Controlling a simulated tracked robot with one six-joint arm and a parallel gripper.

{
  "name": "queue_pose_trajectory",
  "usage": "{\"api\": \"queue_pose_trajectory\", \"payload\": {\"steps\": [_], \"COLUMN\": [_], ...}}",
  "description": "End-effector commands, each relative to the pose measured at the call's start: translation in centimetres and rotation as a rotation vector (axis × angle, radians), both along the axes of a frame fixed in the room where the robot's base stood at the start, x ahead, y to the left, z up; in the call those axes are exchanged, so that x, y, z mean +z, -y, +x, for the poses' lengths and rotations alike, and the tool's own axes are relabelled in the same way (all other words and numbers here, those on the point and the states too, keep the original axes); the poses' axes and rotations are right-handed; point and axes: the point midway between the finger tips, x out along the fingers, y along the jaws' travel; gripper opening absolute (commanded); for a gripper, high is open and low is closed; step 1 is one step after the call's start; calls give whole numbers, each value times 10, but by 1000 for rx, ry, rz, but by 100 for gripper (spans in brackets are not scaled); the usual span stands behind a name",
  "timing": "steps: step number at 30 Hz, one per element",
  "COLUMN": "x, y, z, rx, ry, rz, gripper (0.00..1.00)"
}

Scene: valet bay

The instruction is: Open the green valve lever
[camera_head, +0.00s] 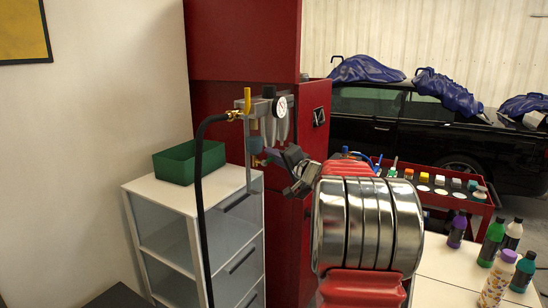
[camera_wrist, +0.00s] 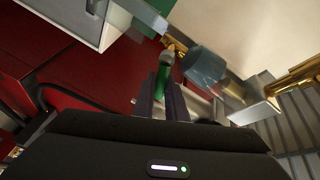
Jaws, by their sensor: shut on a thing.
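The green valve lever (camera_wrist: 163,74) shows in the wrist view between the two dark fingers of my gripper (camera_wrist: 165,88), which is shut on it. The lever's end is by a brass fitting (camera_wrist: 176,46) and a grey-blue cylindrical body (camera_wrist: 205,67). In the head view my gripper (camera_head: 262,157) is at the lower part of the valve assembly, below the pressure gauge (camera_head: 281,106). The lever cannot be made out there, behind my gripper. A yellow handle (camera_head: 247,99) stands upright on the left of the assembly.
A black hose (camera_head: 200,190) hangs from the assembly's left side. A green bin (camera_head: 188,162) stands on a white drawer unit (camera_head: 150,190) just left of my gripper. A red cabinet (camera_head: 240,50) is behind. Several bottles (camera_head: 493,240) stand on a white surface at right.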

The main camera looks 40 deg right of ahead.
Motion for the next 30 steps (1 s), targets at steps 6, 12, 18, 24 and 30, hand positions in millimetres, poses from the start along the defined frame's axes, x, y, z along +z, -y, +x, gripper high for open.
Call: {"api": "queue_pose_trajectory", "payload": {"steps": [6,12,18,24,30], "x": [-6,-3,-2,-1,0], "y": [0,0,0,0,-2], "z": [0,0,0,-8,-33], "rx": [1,1,0,-1,-2], "ry": [-9,-5,-3,-3,-2], "rz": [4,4,2,2,2], "gripper": [17,30,30,30,30]}}
